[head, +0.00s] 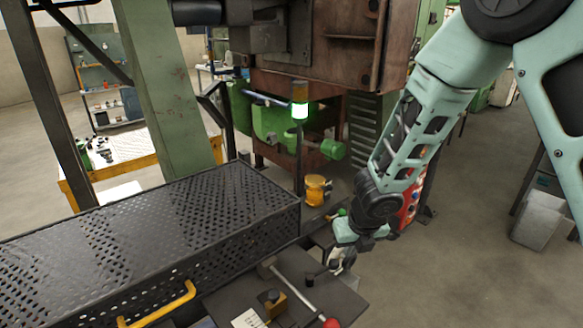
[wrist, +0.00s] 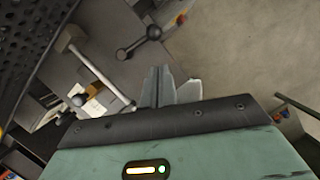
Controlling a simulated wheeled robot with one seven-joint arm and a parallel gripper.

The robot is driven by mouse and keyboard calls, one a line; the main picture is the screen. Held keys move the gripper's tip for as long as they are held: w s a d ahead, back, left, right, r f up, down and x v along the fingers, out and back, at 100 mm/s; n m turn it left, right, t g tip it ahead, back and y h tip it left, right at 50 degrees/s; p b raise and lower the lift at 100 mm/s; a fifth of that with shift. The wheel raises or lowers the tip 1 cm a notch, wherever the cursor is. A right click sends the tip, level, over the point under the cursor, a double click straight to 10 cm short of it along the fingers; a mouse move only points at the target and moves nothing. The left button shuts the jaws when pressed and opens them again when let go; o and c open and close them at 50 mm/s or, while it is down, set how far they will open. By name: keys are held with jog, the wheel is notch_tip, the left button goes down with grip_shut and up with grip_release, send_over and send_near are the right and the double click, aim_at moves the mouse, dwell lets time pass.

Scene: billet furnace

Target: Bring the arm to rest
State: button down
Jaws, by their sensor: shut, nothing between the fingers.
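My gripper (head: 341,262) hangs at the end of my pale green arm in the head view, low and right of centre. It is beside the right end of a dark bench top (head: 325,299). In the wrist view my gripper's fingers (wrist: 172,88) are together with nothing between them. A lever with a metal rod and a red knob (head: 331,323) lies on the bench top, below the gripper in the picture. In the wrist view the rod (wrist: 100,75) is left of the fingers, and a dark ball-ended lever (wrist: 140,42) is above them. Whether the fingers touch anything cannot be told.
A black perforated guard (head: 170,230) with a yellow handle (head: 160,306) covers the left. A green and rust-brown machine stands behind, with a lit green lamp (head: 300,110) on a post. Open concrete floor (head: 450,250) lies to the right.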

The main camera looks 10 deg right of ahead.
jog(key=s+a+f+m+g+b, duration=0.1)
jog(key=s+a+m+b, duration=0.2)
jog(key=s+m+b, duration=0.5)
jog(key=s+a+f+m+g+b, duration=0.1)
jog(key=s+a+m+b, duration=0.3)
jog(key=s+m+b, duration=0.5)
jog(key=s+m+g, duration=0.1)
jog(key=s+m, duration=0.9)
jog(key=m, duration=0.2)
jog(key=shift+a+f, duration=0.3)
